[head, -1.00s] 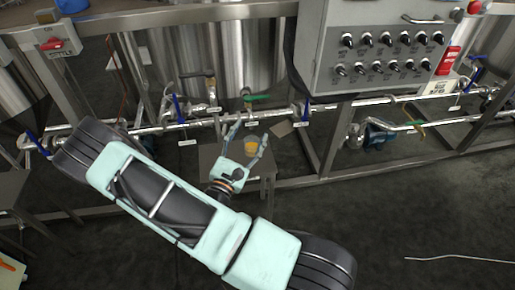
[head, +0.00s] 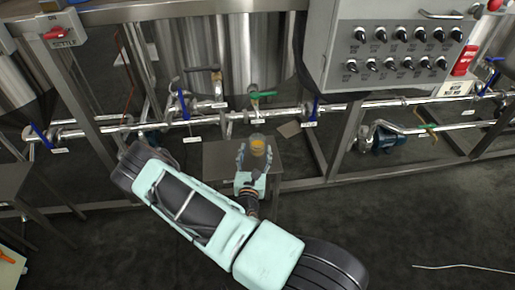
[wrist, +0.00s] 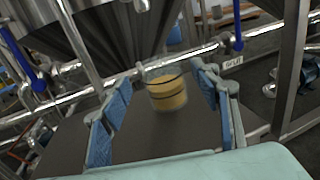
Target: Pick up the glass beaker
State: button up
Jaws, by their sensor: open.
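The glass beaker (head: 258,147) holds an amber liquid and stands upright on a small metal table (head: 215,158) below the pipes. In the wrist view the beaker (wrist: 166,90) is clear glass with a dark ring around it, and it stands ahead between the two blue-padded fingers, toward their tips. My gripper (head: 256,153) is open around the near side of the beaker. In the wrist view my gripper (wrist: 160,92) shows a gap on both sides of the glass, and no contact is visible.
Metal pipes with valves, one with a green handle (head: 262,95), run just behind the table. A grey control panel (head: 395,55) hangs at the upper right. Steel tanks (head: 240,55) stand behind. The dark floor (head: 440,210) at the right is mostly clear.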

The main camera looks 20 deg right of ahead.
aim_at(256, 146)
jog(key=b+x, duration=0.1)
jog(key=x, duration=0.3)
jog(key=shift+w+d+b, duration=0.2)
jog(key=shift+w+b, duration=0.05)
jog(key=shift+b, duration=0.05)
jog(key=shift+c, duration=0.2)
jog(key=c, duration=1.4)
jog(key=shift+r, duration=0.15)
